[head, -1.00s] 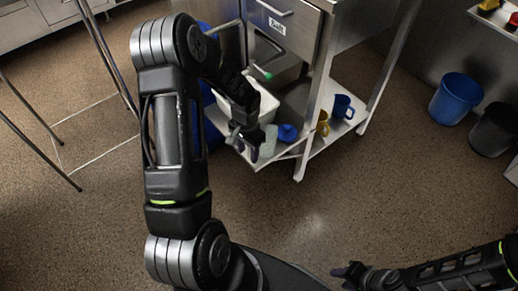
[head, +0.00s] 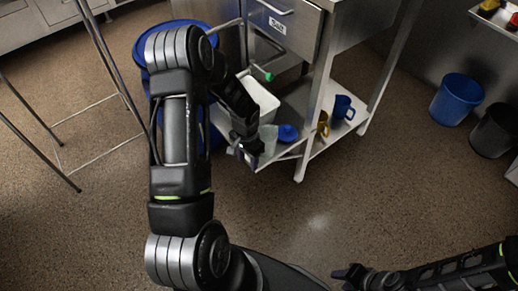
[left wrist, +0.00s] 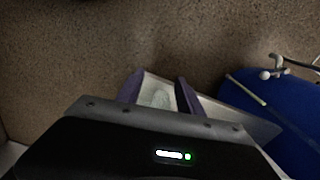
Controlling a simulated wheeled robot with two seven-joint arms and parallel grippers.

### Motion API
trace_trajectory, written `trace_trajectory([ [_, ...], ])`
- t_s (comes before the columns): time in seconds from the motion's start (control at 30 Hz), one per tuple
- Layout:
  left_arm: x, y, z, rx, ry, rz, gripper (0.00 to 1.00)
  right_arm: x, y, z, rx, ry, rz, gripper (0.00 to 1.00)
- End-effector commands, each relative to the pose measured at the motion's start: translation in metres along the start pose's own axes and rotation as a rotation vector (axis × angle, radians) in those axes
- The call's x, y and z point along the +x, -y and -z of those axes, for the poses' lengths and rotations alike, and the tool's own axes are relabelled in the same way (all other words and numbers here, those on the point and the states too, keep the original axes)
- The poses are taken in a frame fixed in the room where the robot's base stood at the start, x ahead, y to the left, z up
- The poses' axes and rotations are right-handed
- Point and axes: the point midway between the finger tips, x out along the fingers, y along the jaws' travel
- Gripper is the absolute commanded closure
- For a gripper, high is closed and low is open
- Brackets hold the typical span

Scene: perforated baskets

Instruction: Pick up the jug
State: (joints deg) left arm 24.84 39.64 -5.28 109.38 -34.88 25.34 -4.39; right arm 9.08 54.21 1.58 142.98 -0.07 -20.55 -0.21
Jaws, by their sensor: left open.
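A pale translucent vessel (head: 268,138), which looks like a jug, stands at the front left of the cart's lower shelf. My left gripper (head: 249,153) is open just left of it and partly overlaps it in the head view. In the left wrist view a pale, see-through shape, likely the same vessel (left wrist: 160,98), shows between the two spread fingers (left wrist: 158,92). I cannot tell whether they touch it. A blue handled mug or jug (head: 343,107) stands farther right on the shelf. My right gripper (head: 352,276) is low in the head view, away from the cart; its jaw opening is unclear.
A blue lid-like item (head: 288,132) and a yellow-brown mug (head: 322,125) share the shelf (head: 312,146). A white bin (head: 263,100) is behind my left gripper. A large blue barrel (head: 160,32) is close on the left. A cart leg (head: 312,120) stands right of the vessel.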

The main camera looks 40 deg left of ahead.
Motion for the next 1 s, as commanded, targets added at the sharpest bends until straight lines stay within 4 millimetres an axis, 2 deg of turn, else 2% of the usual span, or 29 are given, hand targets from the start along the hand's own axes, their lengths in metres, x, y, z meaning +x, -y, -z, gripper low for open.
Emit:
trace_trajectory([
  [0.23, -0.0002, 0.0, 0.0, 0.0, 0.0, 0.0, 0.58, 0.0, 0.0, 0.0, 0.0, 0.0, 0.0, 0.64],
  [0.73, -0.0002, 0.0, 0.0, 0.0, 0.0, 0.0, 0.99, 0.0, 0.0, 0.0, 0.0, 0.0, 0.0, 0.64],
  [1.0, -0.0002, 0.0001, 0.0, 0.0, 0.0, 0.0, 1.0, 0.0, 0.0, 0.0, 0.0, 0.0, 0.0, 0.64],
])
